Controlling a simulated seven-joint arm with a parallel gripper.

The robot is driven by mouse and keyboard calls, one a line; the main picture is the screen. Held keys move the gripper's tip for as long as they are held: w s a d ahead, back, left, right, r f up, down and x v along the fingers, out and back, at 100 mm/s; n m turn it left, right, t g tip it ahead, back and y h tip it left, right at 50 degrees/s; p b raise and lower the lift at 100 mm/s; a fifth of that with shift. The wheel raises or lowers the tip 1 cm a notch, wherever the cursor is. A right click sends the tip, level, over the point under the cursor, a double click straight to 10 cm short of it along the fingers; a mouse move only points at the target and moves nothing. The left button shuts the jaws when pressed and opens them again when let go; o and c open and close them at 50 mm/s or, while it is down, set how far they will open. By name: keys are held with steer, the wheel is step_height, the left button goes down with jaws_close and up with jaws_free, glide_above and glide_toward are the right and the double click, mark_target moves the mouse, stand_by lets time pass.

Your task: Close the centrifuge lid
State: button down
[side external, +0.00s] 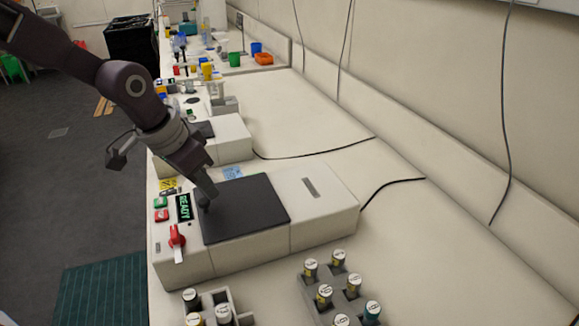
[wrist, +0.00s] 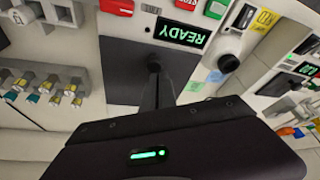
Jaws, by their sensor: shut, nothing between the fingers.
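The centrifuge (side external: 315,200) is a white box on the bench. Its dark square lid (side external: 255,212) lies flat and looks level with the top, with no visible gap. My gripper (side external: 209,194) is shut and empty, pointing down at the lid's left edge beside a small dark knob (side external: 203,204). The fingertips look very close to the knob; I cannot tell whether they touch. In the wrist view the dark lid (wrist: 118,62) lies beyond the narrow shut fingers (wrist: 156,82). The display (side external: 184,207) reads READY.
A red-handled switch (side external: 177,237) and red and green buttons (side external: 161,209) are on the front panel. Racks of capped vials (side external: 345,295) stand at the near edge. A second white machine (side external: 230,138) stands behind. The bench to the right is clear except for cables.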

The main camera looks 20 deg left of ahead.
mark_target(225, 198)
steer(key=shift+s+a+f, duration=0.1)
steer(key=shift+s+f, duration=0.1)
steer(key=shift+s, duration=0.05)
steer(key=w, duration=0.1)
steer(key=w+d, duration=0.1)
steer(key=w+r, duration=0.1)
steer(key=w, duration=0.1)
steer(key=shift+d, duration=0.15)
steer(key=shift+v, duration=1.1)
steer(key=d+v, duration=0.1)
steer(key=v, duration=0.6)
steer(key=s+a+r+n+t+y, duration=0.1)
steer(key=s+a+r, duration=0.15)
steer(key=s, duration=0.45)
steer(key=s+a+r+n, duration=0.1)
steer(key=s+a+r, duration=0.15)
steer(key=s, duration=0.45)
steer(key=s+a+f, duration=0.1)
steer(key=s+f, duration=0.1)
steer(key=s, duration=0.4)
steer(key=s+a+f+n, duration=0.1)
steer(key=s+a, duration=0.1)
steer(key=s, duration=0.4)
steer(key=shift+f+n+t, duration=0.3)
steer(key=shift+f, duration=0.1)
steer(key=shift+a, duration=0.15)
